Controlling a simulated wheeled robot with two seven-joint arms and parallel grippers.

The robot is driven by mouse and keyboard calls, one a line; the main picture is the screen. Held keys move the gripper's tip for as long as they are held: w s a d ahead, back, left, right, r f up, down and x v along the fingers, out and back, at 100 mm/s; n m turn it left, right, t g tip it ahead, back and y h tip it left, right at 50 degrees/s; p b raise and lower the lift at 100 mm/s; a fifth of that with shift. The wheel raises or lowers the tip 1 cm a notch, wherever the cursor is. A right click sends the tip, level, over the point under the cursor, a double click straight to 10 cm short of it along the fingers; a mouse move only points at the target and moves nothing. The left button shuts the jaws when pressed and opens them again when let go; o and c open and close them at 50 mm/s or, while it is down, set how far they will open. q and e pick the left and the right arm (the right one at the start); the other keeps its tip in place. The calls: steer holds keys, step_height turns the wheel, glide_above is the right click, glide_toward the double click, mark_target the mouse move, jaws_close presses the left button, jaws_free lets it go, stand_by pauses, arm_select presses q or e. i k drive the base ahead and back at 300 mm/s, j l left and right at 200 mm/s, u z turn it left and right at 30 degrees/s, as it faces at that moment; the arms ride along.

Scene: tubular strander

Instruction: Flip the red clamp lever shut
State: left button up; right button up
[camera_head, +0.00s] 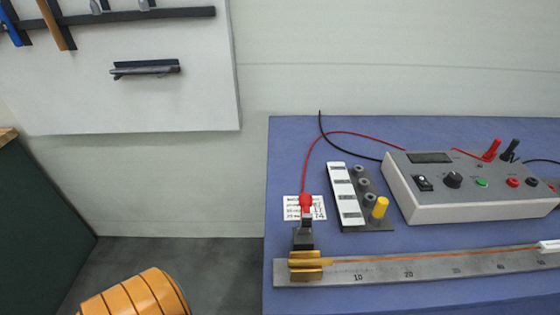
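The red clamp lever (306,200) is a small red knob on a dark upright stem. It stands above a brass clamp (306,266) at the left end of a metal ruler bar (400,267) on the blue bench. The lever looks upright. A copper-coloured wire runs along the bar from the clamp to the right. A red cable rises from beside the red knob and arcs back to the grey instrument box. Neither of my grippers is in view.
On the blue bench (290,150) stand a grey instrument box (470,187) with knobs and plugs, and a white block rack (346,195) beside a yellow peg (380,207). A printed card (292,212) lies behind the lever. An orange ribbed object (135,297) is at lower left.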

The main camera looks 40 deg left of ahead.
mark_target(306, 198)
steer(key=j+z, duration=0.25)
steer(key=j, duration=0.15)
steer(key=j+z, duration=0.25)
steer(key=j, duration=0.2)
steer(key=k+j+z, duration=0.1)
steer(key=j+z, duration=0.15)
steer(key=j, duration=0.15)
steer(key=k+j+z, duration=0.1)
steer(key=j+z, duration=0.15)
steer(key=j, duration=0.15)
steer(key=k+j+z, duration=0.1)
steer(key=j+z, duration=0.15)
steer(key=k+j+z, duration=0.25)
steer(key=j, duration=0.2)
steer(key=i+j, duration=0.05)
